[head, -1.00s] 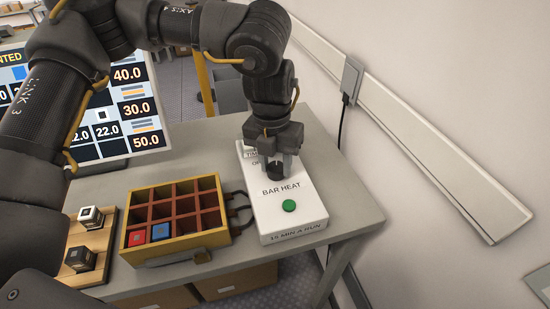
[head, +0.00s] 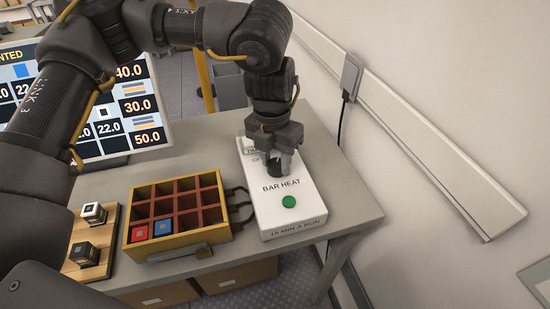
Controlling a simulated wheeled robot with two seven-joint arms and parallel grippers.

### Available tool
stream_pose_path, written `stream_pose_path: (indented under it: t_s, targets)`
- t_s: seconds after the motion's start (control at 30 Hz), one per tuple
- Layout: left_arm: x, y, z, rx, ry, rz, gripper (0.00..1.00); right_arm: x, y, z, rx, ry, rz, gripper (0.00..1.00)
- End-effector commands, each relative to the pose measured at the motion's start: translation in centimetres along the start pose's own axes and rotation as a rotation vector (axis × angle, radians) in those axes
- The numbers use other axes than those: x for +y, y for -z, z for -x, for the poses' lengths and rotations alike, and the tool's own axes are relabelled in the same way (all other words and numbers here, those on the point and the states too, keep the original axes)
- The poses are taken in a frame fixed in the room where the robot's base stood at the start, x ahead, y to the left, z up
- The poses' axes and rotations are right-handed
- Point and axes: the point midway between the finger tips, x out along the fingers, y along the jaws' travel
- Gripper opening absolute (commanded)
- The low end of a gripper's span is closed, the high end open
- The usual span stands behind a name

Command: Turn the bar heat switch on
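The bar heat box (head: 290,222) is a white unit on the table, marked "BAR HEAT" and "15 MIN A RUN". A green round button or lamp (head: 289,201) sits on its top near the front. A dark knob (head: 275,170) stands on its top toward the back. My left gripper (head: 274,162) points down over that knob, with a finger on each side of it. Whether the fingers press on the knob is too small to tell. The switch's labels behind it are partly hidden by the gripper. My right gripper is not in view.
A yellow box with red-brown compartments (head: 222,235) stands left of the unit, holding a red and a blue block. A wooden rack (head: 104,258) with two cubes is farther left. A screen (head: 150,110) stands behind. The wall is at the right.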

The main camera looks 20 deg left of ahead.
Motion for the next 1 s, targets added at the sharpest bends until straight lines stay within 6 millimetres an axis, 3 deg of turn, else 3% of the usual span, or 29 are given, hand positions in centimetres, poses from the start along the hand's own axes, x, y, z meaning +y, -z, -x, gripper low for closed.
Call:
stream_pose_path:
  t_s: [0.03, 0.17, 0.53, 1.0]
  targets:
    - [0.0, 0.0, 0.0, 0.000, 0.001, -0.002, 0.42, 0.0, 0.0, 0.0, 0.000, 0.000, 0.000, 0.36]
    - [0.0, 0.0, 0.0, 0.000, 0.000, -0.001, 0.58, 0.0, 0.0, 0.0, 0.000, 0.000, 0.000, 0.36]
    - [0.0, 0.0, 0.7, -0.002, -0.001, 0.000, 0.58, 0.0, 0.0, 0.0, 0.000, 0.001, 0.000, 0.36]
    - [0.0, 0.0, 9.1, -0.002, -0.001, 0.000, 0.58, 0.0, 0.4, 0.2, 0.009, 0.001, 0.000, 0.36]
